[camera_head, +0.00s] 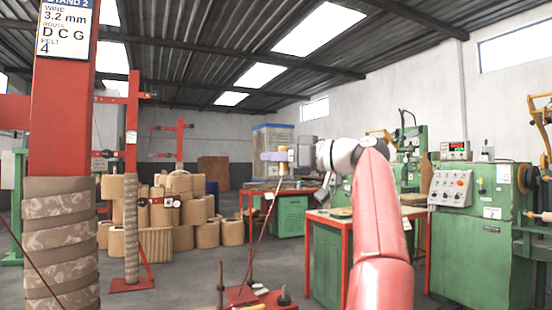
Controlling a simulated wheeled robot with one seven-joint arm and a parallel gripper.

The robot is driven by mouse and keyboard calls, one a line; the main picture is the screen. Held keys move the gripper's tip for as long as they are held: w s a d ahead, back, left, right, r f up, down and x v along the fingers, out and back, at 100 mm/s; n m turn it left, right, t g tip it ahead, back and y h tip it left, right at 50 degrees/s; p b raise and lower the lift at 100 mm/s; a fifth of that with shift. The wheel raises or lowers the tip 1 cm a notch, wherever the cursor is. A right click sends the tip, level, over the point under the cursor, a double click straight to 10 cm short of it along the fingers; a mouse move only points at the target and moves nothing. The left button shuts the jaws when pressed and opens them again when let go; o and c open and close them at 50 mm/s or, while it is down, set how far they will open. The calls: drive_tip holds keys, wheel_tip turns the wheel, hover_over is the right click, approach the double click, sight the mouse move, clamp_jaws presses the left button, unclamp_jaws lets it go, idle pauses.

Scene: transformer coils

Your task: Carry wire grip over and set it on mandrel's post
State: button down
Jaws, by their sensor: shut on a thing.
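My gripper (268,156) is at the centre of the view, reaching left from my red arm. Its purple fingers are shut on a small tan cylindrical piece, which I take for the wire grip (283,149). A thin dark red wire hangs down from the grip toward a low red stand (262,299) on the floor. The grip is high above that stand. Upright posts rise from the stand, including a thin brown one (220,288) and a dark one with a wide base (284,297). I cannot tell which is the mandrel's post. The stand's lower part is cut off.
A red pillar (62,110) wrapped in tan bands stands at left. Behind it are several stacked tan coils (180,185). Red-framed benches (322,213) and a green winding machine (470,240) stand at right.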

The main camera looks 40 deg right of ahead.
drive_tip(key=m+h+b, duration=0.3)
drive_tip(key=m+h, duration=0.1)
drive_tip(key=h, duration=0.2)
drive_tip(key=m+t+h+b, duration=0.1)
drive_tip(key=m+h+b, duration=0.2)
drive_tip(key=h, duration=0.3)
drive_tip(key=shift+m, duration=0.4)
